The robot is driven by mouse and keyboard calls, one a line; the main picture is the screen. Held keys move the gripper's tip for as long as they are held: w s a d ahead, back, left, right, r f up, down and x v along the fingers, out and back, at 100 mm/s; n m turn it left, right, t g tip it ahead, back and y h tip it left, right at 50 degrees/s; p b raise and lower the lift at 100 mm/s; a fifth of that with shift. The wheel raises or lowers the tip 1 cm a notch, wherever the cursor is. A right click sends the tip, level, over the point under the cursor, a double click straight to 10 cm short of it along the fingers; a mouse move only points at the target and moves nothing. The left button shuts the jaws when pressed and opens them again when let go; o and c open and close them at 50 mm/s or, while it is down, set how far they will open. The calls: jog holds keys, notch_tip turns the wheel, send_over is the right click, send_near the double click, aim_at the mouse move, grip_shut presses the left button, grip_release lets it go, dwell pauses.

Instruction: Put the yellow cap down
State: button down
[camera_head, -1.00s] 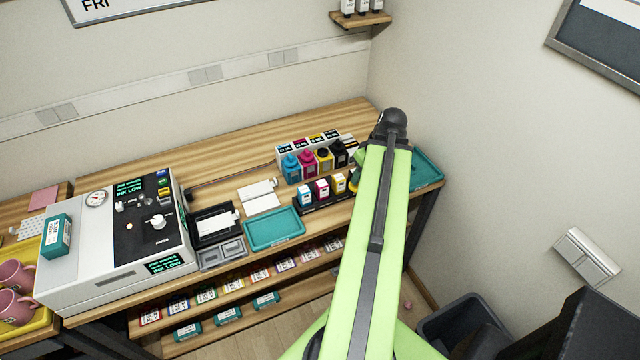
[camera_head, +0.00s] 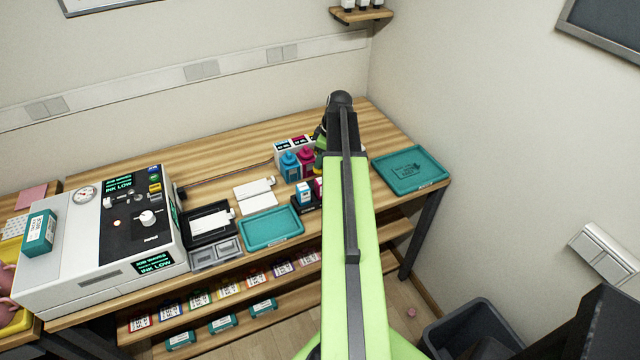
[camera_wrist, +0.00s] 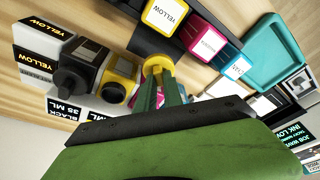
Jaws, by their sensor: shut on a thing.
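In the wrist view my gripper (camera_wrist: 160,88) is shut on the yellow cap (camera_wrist: 156,66), which sits at its fingertips. The yellow bottle (camera_wrist: 121,78) is just left of the cap, with its dark round opening showing. The black bottle (camera_wrist: 80,65) stands beside it with its cap on. In the head view my arm hides the yellow and black bottles and most of my gripper. I cannot tell whether the cap touches anything below it.
Cyan (camera_head: 290,166) and magenta (camera_head: 306,161) bottles stand left of my arm. Yellow (camera_wrist: 166,14), magenta (camera_wrist: 207,38) and cyan (camera_wrist: 240,67) cartridges are close by. A teal tray (camera_head: 270,242) lies front left. Another teal tray (camera_head: 440,179) at the right holds no visible loose object.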

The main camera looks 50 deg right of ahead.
jog(key=b+x, duration=0.1)
jog(key=x, duration=0.1)
jog(key=s+b+x, duration=0.1)
jog(key=b+x, duration=0.3)
jog(key=shift+s+d+f, duration=0.15)
jog(key=shift+d+f, duration=0.1)
jog(key=shift+f, duration=0.35)
jog(key=shift+r, duration=0.2)
jog(key=shift+f, duration=0.1)
jog(key=c, duration=1.9)
grip_release()
jog(key=shift+f, duration=0.1)
jog(key=o, duration=0.4)
jog(key=p+v, duration=1.2)
jog(key=shift+d+r, duration=0.1)
jog(key=shift+r, duration=0.15)
